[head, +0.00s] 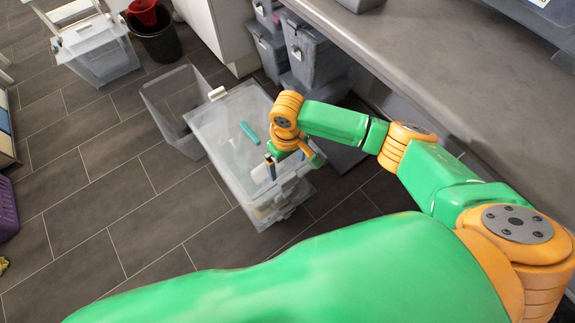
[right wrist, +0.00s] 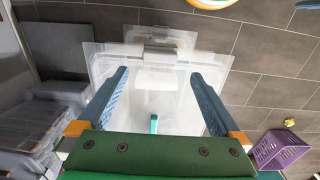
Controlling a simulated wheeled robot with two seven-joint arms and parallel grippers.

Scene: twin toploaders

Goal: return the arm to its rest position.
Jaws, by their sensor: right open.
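My right arm reaches from the lower right over a translucent lidded box (head: 208,125) on the floor. My right gripper (head: 294,164) is open and empty at the box's right side in the head view. A teal bar-shaped thing (head: 249,132) lies on or shows through the box's top; I cannot tell which. In the right wrist view the gripper (right wrist: 158,74) has its two blue-grey fingers wide apart, with the translucent box and the teal thing (right wrist: 154,123) between and beyond them. My left gripper is not in view.
An open translucent bin (head: 163,98) stands left of the box. A grey counter (head: 450,95) runs along the right, with grey bins (head: 315,50) beneath. A black bucket (head: 157,40) and another clear bin (head: 98,58) stand at the back. The tiled floor at left is mostly clear.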

